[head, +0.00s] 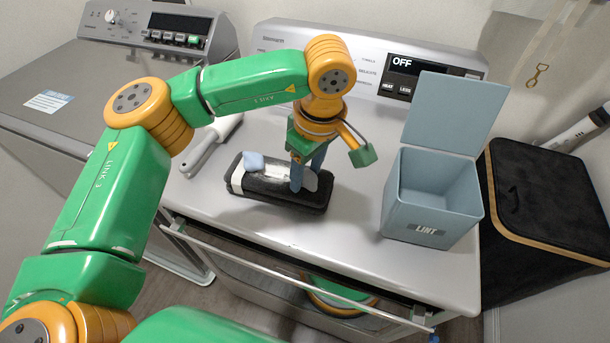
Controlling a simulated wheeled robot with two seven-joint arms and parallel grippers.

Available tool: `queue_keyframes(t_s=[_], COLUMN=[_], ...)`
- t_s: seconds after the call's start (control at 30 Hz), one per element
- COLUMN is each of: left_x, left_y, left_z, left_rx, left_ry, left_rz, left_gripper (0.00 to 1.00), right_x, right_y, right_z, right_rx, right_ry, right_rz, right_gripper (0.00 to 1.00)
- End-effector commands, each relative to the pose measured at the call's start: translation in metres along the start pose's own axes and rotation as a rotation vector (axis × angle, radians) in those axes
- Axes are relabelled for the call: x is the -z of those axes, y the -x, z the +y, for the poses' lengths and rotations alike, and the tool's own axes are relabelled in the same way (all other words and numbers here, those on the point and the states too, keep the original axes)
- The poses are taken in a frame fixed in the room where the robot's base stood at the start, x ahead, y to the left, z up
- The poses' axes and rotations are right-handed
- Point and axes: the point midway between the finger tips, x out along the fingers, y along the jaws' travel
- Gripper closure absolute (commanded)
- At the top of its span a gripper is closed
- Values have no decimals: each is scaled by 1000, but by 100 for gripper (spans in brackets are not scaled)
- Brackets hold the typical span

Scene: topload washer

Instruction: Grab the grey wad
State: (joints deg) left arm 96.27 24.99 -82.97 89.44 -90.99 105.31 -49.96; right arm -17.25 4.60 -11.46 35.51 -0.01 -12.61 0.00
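A small blue-grey wad (254,161) sits at the left end of a long black filter tray (283,198) with a pale inner strip, on top of the white washer. My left gripper (307,177) points down over the tray's right part, to the right of the wad and apart from it. Its two grey-blue fingers look parted, with a pale grey patch showing between them. I cannot tell whether that patch is the tray's strip or something else. My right gripper is not in view.
An open blue-grey bin (428,222) marked LINT stands on the washer's right side, lid raised. A white-handled tool (208,146) lies left of the tray. A black-lidded basket (545,190) stands at the right. Clear washer top lies between tray and bin.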

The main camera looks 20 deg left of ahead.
Motion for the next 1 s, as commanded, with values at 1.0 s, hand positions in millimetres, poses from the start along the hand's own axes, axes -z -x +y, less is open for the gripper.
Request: queue_keyframes(t_s=[1.0], left_x=[-34], left_y=[119], left_z=[-89], left_rx=[-7], left_ry=[-1], left_rz=[5], left_gripper=[100], right_x=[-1], right_y=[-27], right_z=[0], right_rx=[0], right_ry=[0], right_rz=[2], right_gripper=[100])
